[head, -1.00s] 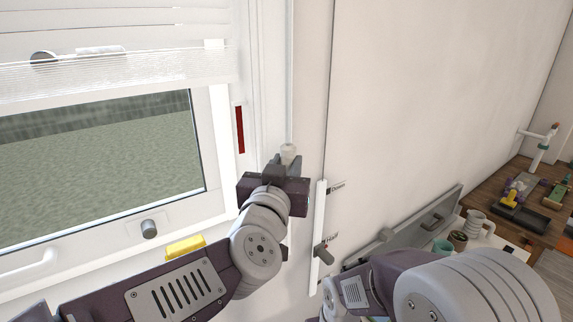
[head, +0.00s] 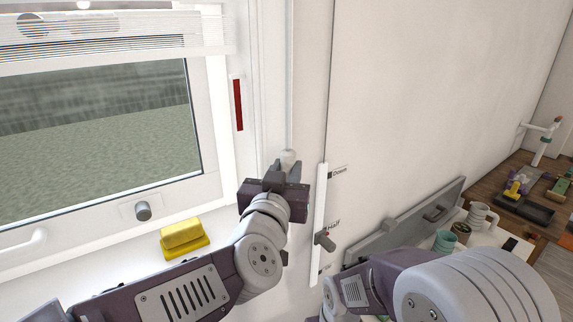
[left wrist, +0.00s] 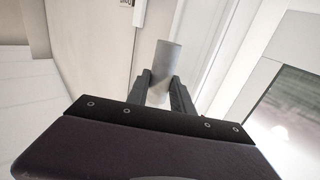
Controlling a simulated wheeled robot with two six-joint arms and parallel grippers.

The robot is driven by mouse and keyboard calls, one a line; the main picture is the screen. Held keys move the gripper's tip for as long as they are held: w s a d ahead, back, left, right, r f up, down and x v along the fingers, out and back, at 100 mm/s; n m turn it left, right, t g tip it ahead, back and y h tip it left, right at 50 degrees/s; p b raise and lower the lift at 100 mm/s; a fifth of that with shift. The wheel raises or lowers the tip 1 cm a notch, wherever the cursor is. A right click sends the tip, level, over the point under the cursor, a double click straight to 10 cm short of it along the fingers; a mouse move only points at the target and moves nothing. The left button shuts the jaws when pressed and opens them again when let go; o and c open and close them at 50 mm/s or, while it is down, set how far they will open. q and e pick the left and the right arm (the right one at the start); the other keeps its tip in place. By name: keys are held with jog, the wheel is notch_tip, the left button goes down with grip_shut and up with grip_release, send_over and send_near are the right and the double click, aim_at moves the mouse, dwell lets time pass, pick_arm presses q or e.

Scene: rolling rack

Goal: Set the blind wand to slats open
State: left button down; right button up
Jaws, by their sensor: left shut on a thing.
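The blind (head: 120,42) hangs at the top left over the window, with its thin white slats bunched there and dark gaps showing between some. The blind wand is a thin pale rod beside the window frame, ending in a rounded light-grey tip (head: 289,157). My left gripper (head: 284,168) is shut on the wand near this end. In the left wrist view a grey cylinder, the wand's end (left wrist: 166,62), stands between the two dark fingers (left wrist: 165,92). The fingers hide part of it. My right arm shows at the lower right, but its gripper is out of view.
A white wall strip (head: 320,200) with position labels and a grey knob (head: 325,240) stands close right of my left gripper. A yellow block (head: 184,238) lies on the sill. A grey panel (head: 410,225), cups (head: 446,241) and a wooden table (head: 550,225) are at the right.

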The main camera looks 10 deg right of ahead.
pick_arm(q)
notch_tip(320, 180, down, 2)
jog(key=shift+f, duration=0.1)
pick_arm(e)
jog(key=shift+f, duration=0.7)
pick_arm(q)
jog(key=shift+d, duration=0.1)
jog(key=c, duration=1.1)
grip_release()
jog(key=b+v, duration=0.1)
jog(key=v, duration=0.8)
pick_arm(e)
jog(key=shift+f, duration=0.35)
